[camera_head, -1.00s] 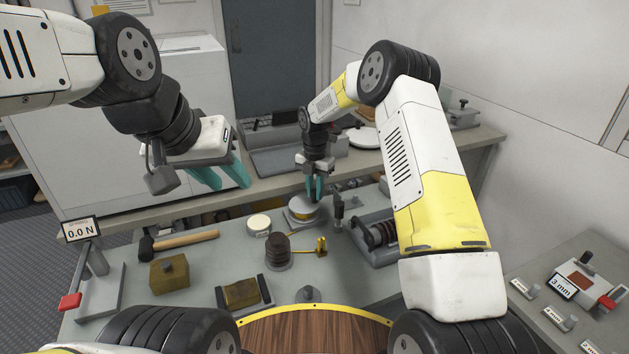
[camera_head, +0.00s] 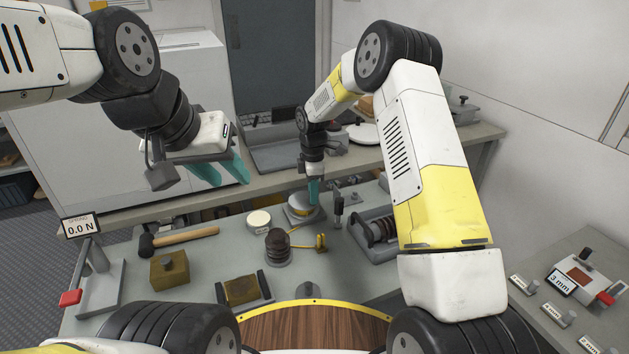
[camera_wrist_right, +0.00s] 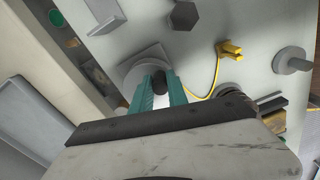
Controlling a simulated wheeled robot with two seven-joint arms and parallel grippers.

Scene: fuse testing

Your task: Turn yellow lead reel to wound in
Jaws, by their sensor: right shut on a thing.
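The yellow lead reel (camera_head: 300,213) sits on the bench near its far edge, a grey drum on a base with a yellow band low on it. Its yellow lead (camera_wrist_right: 218,75) runs out to a yellow clip (camera_wrist_right: 230,52), which also shows in the head view (camera_head: 320,242). My right gripper (camera_head: 313,192) is over the reel. In the right wrist view its teal fingers (camera_wrist_right: 159,88) are shut on the reel's dark knob (camera_wrist_right: 159,82). My left gripper (camera_head: 222,176) hangs empty above the bench at left, its teal fingers apart.
A force gauge (camera_head: 82,228) is at left. A coil fixture (camera_head: 376,232) stands to the right.

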